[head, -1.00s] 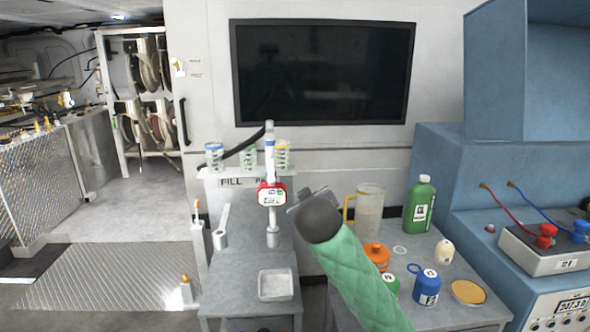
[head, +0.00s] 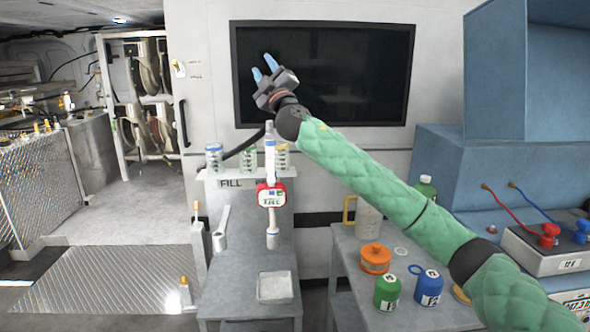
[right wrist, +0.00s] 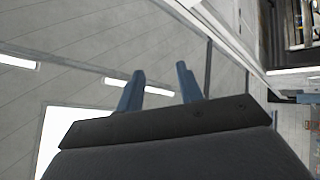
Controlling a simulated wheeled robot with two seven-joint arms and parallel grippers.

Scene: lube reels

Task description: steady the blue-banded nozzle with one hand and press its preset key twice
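The blue-banded nozzle (head: 270,167) stands upright in front of the small rack, with a blue band near its lower end. Its red-rimmed meter (head: 271,196) faces me with a small display and small coloured marks; I cannot read them or make out which is the preset key. My right gripper (head: 263,68) is raised in front of the dark screen, above the nozzle and clear of it. Its two blue fingers stand apart and empty, which the right wrist view also shows (right wrist: 160,86). My left gripper is not in view.
A shelf marked FILL (head: 228,172) holds several banded cups behind the nozzle. A grey tray (head: 275,299) sits below. At right, a bench holds a jug (head: 367,225), an orange pot (head: 375,257) and bottles, partly behind my right arm. A dark screen (head: 350,80) hangs behind.

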